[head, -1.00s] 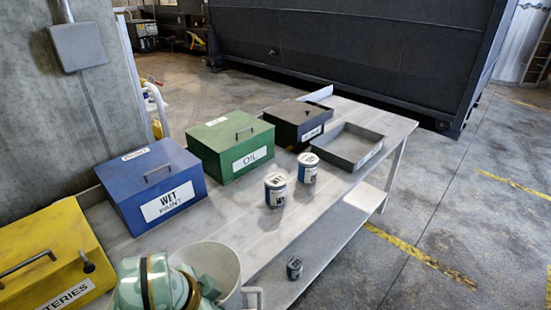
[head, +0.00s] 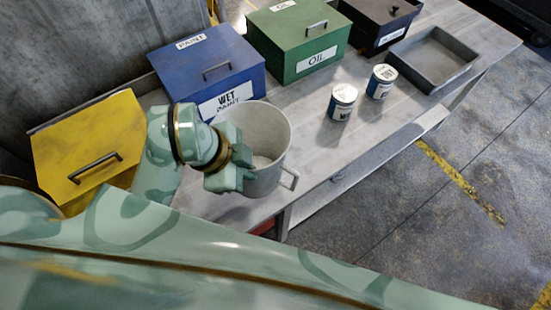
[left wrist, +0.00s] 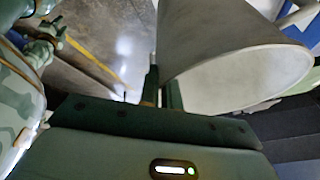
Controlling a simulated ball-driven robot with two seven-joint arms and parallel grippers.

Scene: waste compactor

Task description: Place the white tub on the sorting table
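The white tub (head: 262,140) is a pale, open bucket with a side handle on its right, upright at the near side of the sorting table (head: 385,140). My left gripper (head: 240,168) is at the tub's near left side. The tub also shows large in the left wrist view (left wrist: 235,65), against the two fingers (left wrist: 162,88), which are close together on its side. The exact grip point is hidden. I cannot tell whether the tub's base touches the table. My right gripper (left wrist: 45,38) is small at the upper left of the left wrist view; its fingers are unclear.
Along the back stand a yellow box (head: 90,150), a blue wet paint box (head: 205,70), a green oil box (head: 295,40) and a black box (head: 378,20). Two cans (head: 342,102) (head: 381,81) and a grey tray (head: 435,60) sit on the table, right of the tub.

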